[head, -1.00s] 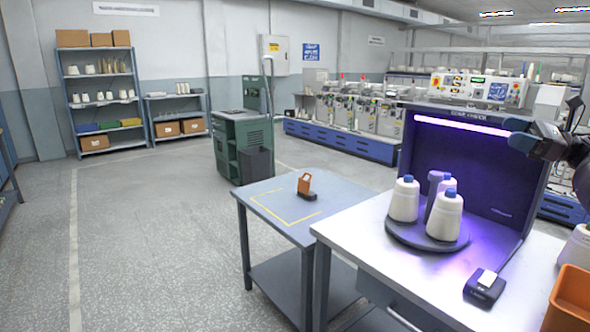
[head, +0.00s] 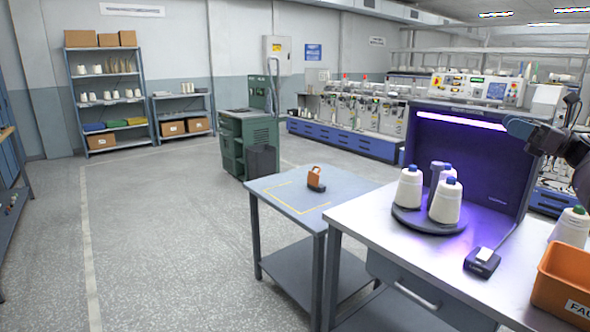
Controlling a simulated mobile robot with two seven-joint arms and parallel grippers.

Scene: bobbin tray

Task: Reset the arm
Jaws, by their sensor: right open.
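My right gripper (head: 520,128) is at the right edge, in front of the purple-lit inspection booth (head: 462,158) and above the white table (head: 375,222). Its jaws are open, with nothing seen between them. It is well above and to the right of the white bobbins and touches nothing that I can see. My left gripper is not in view.
White bobbins with blue caps (head: 408,190) stand on a round grey turntable (head: 428,222). A small black device (head: 482,262), an orange bin (head: 562,285) and a green-capped bobbin (head: 571,228) are to the right. An orange-and-black item (head: 316,179) sits on the lower side table (head: 270,192).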

